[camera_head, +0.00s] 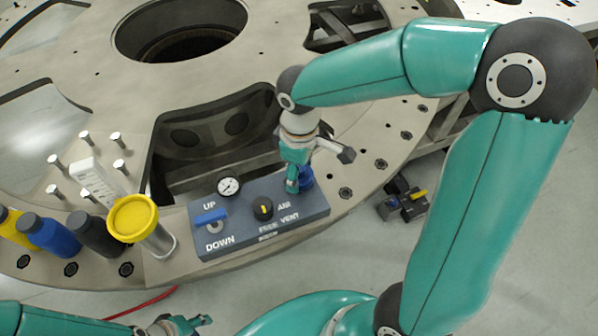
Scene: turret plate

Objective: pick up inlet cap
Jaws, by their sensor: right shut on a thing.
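The blue inlet cap (306,178) is at the right end of the grey control panel (240,238), beside the AIR label. My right gripper (296,182) reaches down onto it from above and is shut on it. The fingers hide part of the cap, and I cannot tell whether it is still seated on the panel. My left gripper (190,322) is low at the bottom edge, in front of the plate and away from the cap. Its fingers are too small and cut off to read.
The panel carries a blue lever (211,216), a black knob (262,208) and a gauge (229,186). A yellow-topped cylinder (133,218) and several bottles stand left of it. A large opening (205,140) lies behind. A red hose (145,303) runs below the plate.

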